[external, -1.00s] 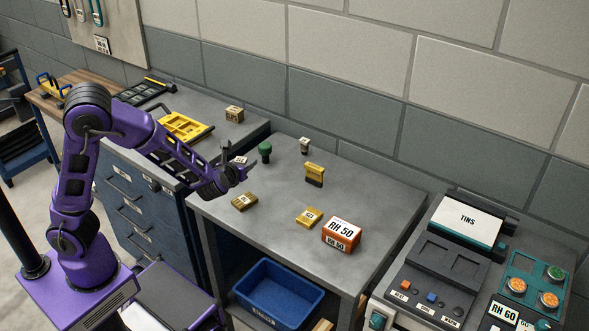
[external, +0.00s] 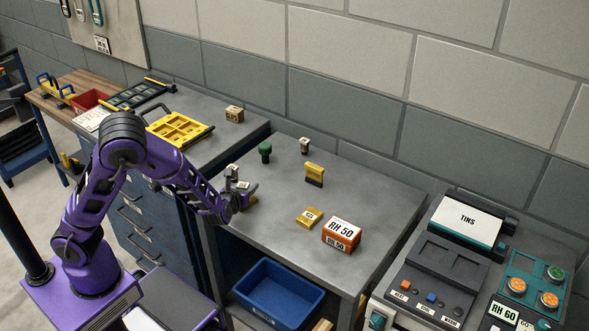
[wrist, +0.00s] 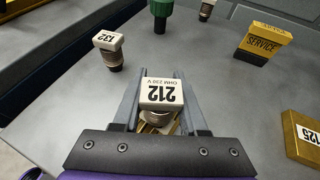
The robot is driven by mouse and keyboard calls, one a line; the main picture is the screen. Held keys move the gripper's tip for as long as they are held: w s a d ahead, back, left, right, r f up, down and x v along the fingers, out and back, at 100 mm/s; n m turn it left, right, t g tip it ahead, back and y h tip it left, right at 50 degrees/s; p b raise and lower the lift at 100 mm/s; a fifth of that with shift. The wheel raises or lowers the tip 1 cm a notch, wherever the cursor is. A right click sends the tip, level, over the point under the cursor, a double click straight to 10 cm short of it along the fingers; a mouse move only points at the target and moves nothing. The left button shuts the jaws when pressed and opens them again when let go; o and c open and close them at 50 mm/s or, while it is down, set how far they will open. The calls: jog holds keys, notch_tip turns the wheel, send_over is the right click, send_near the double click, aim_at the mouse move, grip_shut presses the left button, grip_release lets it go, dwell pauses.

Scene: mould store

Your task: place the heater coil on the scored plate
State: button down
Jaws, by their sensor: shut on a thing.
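A heater coil (wrist: 161,95) with a white cap marked 212 and a metallic body is between my fingers in the wrist view. My gripper (wrist: 160,76) is shut on it. In the external view my gripper (external: 242,193) is low at the left part of the grey bench. A brass-coloured plate (wrist: 172,129) shows partly below the coil; coil and fingers hide most of it, and I cannot tell whether they touch. A second brass plate, marked 125 (wrist: 303,138), lies to the right, also in the external view (external: 309,218). Any scoring is not clear.
Another white-capped coil, marked 132 (wrist: 109,50), stands left of my fingers. A green-topped piece (external: 265,151), a small capped piece (external: 305,145) and a yellow SERVICE block (external: 314,174) stand farther back. An orange RH 50 box (external: 341,234) is at the front right.

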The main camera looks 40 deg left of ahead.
jog(key=shift+c, duration=2.2)
grip_release()
jog(key=shift+f, duration=0.1)
jog(key=shift+r+p, duration=0.25)
jog(key=shift+p, duration=0.05)
jog(key=p+v, duration=0.2)
jog(key=v, duration=1)
jog(key=shift+f, duration=0.15)
